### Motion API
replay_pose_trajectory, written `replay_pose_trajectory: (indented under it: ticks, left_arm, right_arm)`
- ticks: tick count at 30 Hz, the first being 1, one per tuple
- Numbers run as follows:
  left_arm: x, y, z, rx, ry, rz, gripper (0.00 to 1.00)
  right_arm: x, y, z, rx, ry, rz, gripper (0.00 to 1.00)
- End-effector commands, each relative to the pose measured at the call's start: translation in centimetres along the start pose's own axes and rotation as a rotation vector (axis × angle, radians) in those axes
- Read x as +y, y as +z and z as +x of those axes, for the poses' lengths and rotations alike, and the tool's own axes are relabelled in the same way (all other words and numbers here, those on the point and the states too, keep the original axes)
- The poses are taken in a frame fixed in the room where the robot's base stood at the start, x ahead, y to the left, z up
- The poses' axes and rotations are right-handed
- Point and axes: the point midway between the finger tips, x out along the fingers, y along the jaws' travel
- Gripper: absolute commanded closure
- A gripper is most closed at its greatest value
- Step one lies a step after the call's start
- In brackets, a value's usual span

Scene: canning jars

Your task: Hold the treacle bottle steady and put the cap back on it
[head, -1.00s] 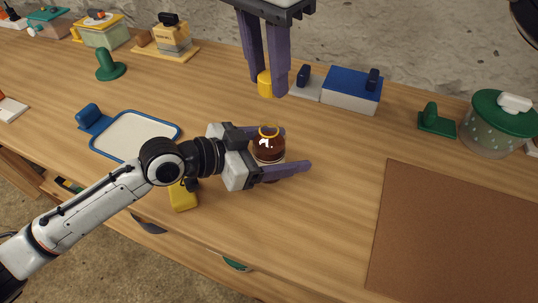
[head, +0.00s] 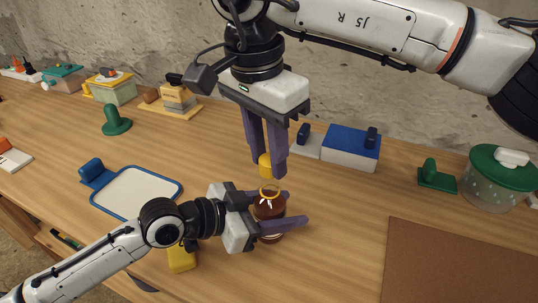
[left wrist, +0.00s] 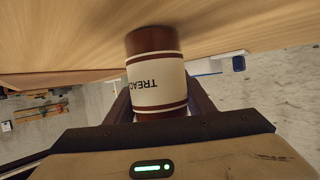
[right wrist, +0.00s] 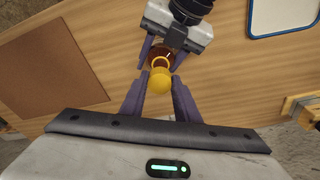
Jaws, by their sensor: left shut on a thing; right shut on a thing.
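The treacle bottle (head: 268,209) is brown glass with a yellow ring at its open neck; it stands upright. My left gripper (head: 296,208) is shut around its body from the left. The left wrist view shows the bottle (left wrist: 157,84), its cream label upside down and partly readable. My right gripper (head: 271,174) points down from above, shut on the yellow cap (head: 265,163). The cap is above and slightly behind the neck, apart from it in the head view. In the right wrist view the cap (right wrist: 159,81) is between the fingertips, partly overlapping the bottle (right wrist: 159,52).
A blue-lidded box (head: 350,147) stands behind on the right. A blue-rimmed white tray (head: 137,192) lies left, and a yellow object (head: 182,259) lies below my left wrist. A brown mat (head: 460,260) lies right. The wood between bottle and mat is clear.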

Motion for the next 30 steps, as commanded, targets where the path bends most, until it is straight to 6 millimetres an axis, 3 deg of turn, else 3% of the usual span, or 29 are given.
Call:
replay_pose_trajectory:
  ticks: [3,18,30]
  left_arm:
    - [0.0,0.0,0.0,0.001,0.000,0.000,0.92]
    - [0.0,0.0,0.0,0.001,0.000,0.000,0.92]
    - [0.0,-0.1,0.0,0.001,-0.001,0.000,0.92]
  right_arm:
    - [0.0,0.2,1.2,-0.001,0.001,0.000,0.92]
    - [0.0,0.2,1.3,0.000,0.000,0.001,0.92]
    - [0.0,0.4,3.0,-0.001,-0.001,0.001,0.92]
